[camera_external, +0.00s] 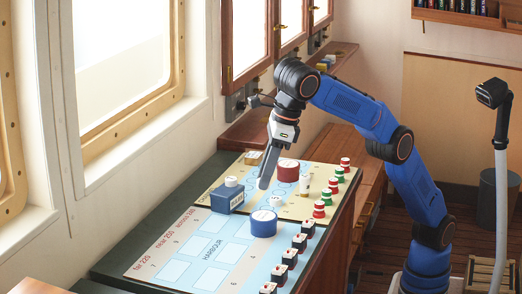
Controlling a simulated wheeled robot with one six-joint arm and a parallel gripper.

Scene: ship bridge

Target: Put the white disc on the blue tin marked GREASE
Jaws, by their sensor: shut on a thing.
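My gripper (264,185) points down over the chart on the console, its fingers shut. What is between them is hidden by the near finger, so I cannot tell what it is. A round blue tin (264,227) with a whitish lid stands just below the gripper in the picture. A small white piece (275,201) shows behind this tin, near the fingertips; I cannot tell whether it touches them. A blue box-shaped tin (227,200) stands to the left with a white round piece (231,181) on top. The lettering on both blue tins is too small to read.
A dark red tin (288,171) and a white upright piece (304,184) stand right of the gripper. Red, green and black pieces line the console's right edge. The chart (160,272) is clear at the front left. Windows rise behind the console.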

